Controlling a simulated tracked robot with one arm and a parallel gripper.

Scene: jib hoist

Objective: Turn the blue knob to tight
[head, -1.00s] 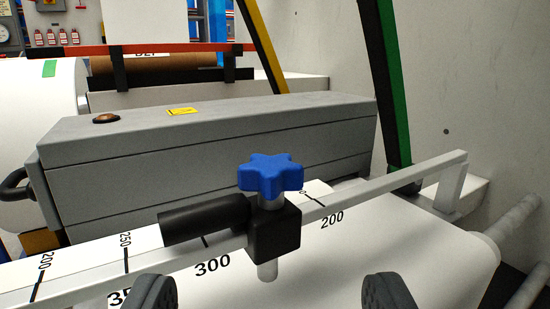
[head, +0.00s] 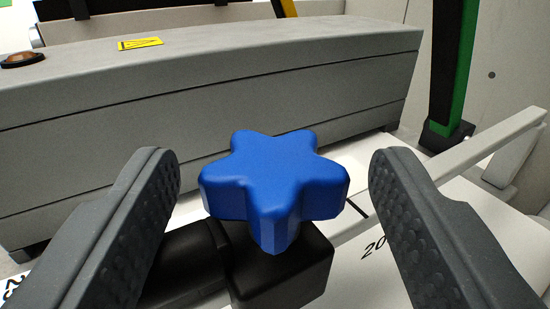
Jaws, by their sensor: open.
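The blue knob (head: 274,177) is star-shaped with rounded lobes and sits on top of a black clamp block (head: 285,268) in the head view. My gripper (head: 272,165) is open, with one dark textured finger on each side of the knob. There is a gap between each finger and the knob, so neither appears to touch it. The knob's stem is hidden beneath its head. I cannot tell from the view how tight the knob is.
A pale rail (head: 480,150) runs past the clamp block to the upper right, over a white scale-marked surface. A long grey housing (head: 230,100) with a yellow label (head: 140,43) stands behind. A green and black post (head: 458,80) rises at right.

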